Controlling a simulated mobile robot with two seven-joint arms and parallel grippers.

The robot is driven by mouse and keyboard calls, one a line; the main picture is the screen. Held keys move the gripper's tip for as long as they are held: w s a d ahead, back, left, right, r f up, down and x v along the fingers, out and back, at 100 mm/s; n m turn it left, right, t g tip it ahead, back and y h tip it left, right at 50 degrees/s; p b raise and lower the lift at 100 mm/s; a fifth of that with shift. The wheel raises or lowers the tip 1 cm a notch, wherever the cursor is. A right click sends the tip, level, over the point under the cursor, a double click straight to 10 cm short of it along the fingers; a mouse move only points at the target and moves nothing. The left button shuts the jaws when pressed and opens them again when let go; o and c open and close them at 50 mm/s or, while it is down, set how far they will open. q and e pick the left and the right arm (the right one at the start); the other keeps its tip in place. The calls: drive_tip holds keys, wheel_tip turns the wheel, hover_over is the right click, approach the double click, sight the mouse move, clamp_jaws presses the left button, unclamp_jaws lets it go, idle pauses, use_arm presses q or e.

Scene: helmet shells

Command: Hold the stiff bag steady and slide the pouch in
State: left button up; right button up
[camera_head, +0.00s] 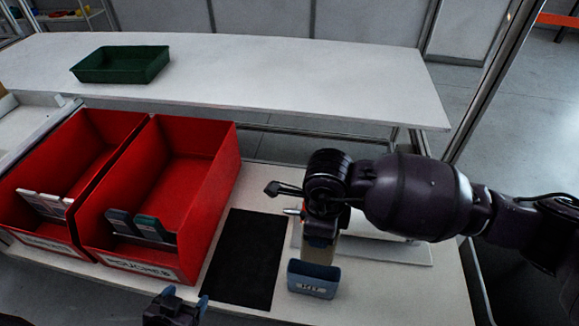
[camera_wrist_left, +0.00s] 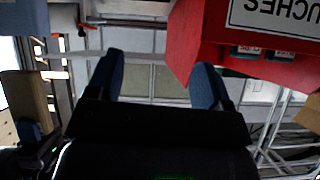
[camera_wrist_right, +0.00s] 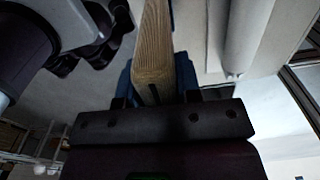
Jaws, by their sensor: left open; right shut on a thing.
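A small blue open-topped holder (camera_head: 313,282) with a pale label stands near the front, right of the black mat; it looks like the stiff bag. Whether this is part of the bag I cannot tell. Dark pouches (camera_head: 140,226) stand in the red bin labelled POUCHES (camera_head: 222,180). My left gripper (camera_head: 178,303) is open and empty in front of that bin; its blue fingers (camera_wrist_left: 160,80) are apart.
A second red bin (camera_head: 90,130) with pale items stands at the left. A black mat (camera_head: 245,258) lies flat and bare between bins and holder. A green tray (camera_head: 120,64) sits on the rear table (camera_head: 270,85), otherwise clear. A white cylinder (camera_head: 375,222) lies behind my right gripper.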

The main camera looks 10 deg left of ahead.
use_arm(q)
drive_tip(key=w+d+r+m+t+h, duration=0.2)
drive_tip(key=w+d+r+m, duration=0.15)
drive_tip(key=w, duration=0.45)
drive_tip(key=w+d+r+m+t+h, duration=0.1)
drive_tip(key=w+d+r+m, duration=0.15)
drive_tip(key=w+m, duration=0.35)
drive_tip(key=w+d+r+m+t+h, duration=0.2)
drive_tip(key=w+r+m, duration=0.1)
drive_tip(key=w, duration=0.6)
drive_tip(key=n+g+h, duration=0.8)
drive_tip(key=n+g, duration=0.9)
drive_tip(key=n, duration=1.4)
hover_over(297, 269)
drive_tip(key=s, duration=0.2)
drive_tip(key=shift+d+f, duration=0.1)
drive_tip(key=shift+f, duration=6.9)
